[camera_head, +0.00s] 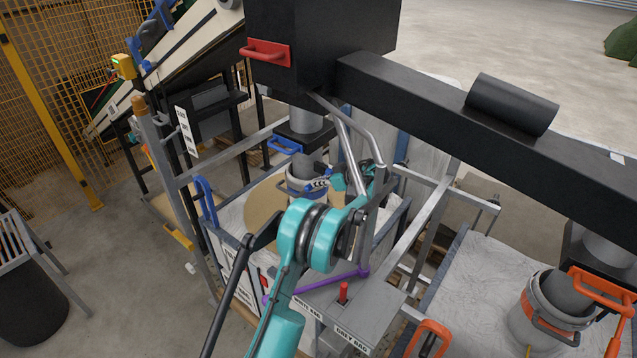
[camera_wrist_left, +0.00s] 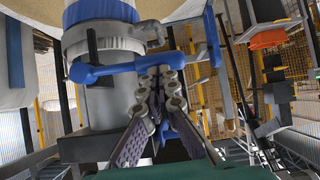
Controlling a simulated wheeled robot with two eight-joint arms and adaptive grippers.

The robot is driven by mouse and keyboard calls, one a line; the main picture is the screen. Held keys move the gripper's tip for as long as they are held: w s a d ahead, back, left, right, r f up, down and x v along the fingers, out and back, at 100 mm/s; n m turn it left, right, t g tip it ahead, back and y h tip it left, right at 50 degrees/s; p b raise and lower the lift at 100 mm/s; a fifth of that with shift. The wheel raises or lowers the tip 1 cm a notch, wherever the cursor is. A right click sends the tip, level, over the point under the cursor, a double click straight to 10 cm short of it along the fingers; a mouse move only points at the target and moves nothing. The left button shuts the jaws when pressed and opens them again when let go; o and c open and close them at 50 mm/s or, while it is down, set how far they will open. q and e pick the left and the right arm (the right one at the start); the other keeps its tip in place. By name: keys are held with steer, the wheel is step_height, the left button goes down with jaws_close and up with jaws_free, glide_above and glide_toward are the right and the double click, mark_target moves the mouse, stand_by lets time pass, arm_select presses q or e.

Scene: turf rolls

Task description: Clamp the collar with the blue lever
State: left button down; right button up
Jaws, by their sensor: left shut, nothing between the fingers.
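The collar (camera_head: 303,190) sits around the grey spout (camera_head: 309,160) in the head view, partly hidden by my left arm. Its blue lever (camera_head: 318,184) shows beside my left gripper (camera_head: 345,180). In the left wrist view the grey collar (camera_wrist_left: 85,47) circles the pipe, and the blue lever (camera_wrist_left: 112,70) reaches across it towards the fingers. My left gripper (camera_wrist_left: 160,78) is shut and empty, its fingertips by the right part of the lever. I cannot tell whether they touch it. My right gripper is not in view.
A blue handle (camera_head: 285,145) sits on the spout above the collar. A purple bar (camera_head: 318,283) and a grey panel with a red lever (camera_head: 343,293) stand in front. At right, a second collar (camera_head: 548,312) has orange handles nearby. A black beam (camera_head: 450,100) crosses overhead.

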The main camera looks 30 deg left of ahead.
arm_select(q)
steer(key=shift+s+f, duration=0.1)
steer(key=shift+f, duration=0.15)
steer(key=shift+s+f+n+t+b, duration=0.1)
steer(key=shift+f+n+t+b, duration=0.65)
steer(key=shift+f+b, duration=0.6)
steer(key=shift+f+n+t+b, duration=0.55)
steer(key=shift+f+t+b, duration=0.3)
steer(key=shift+f+b, duration=0.45)
steer(key=shift+f, duration=0.15)
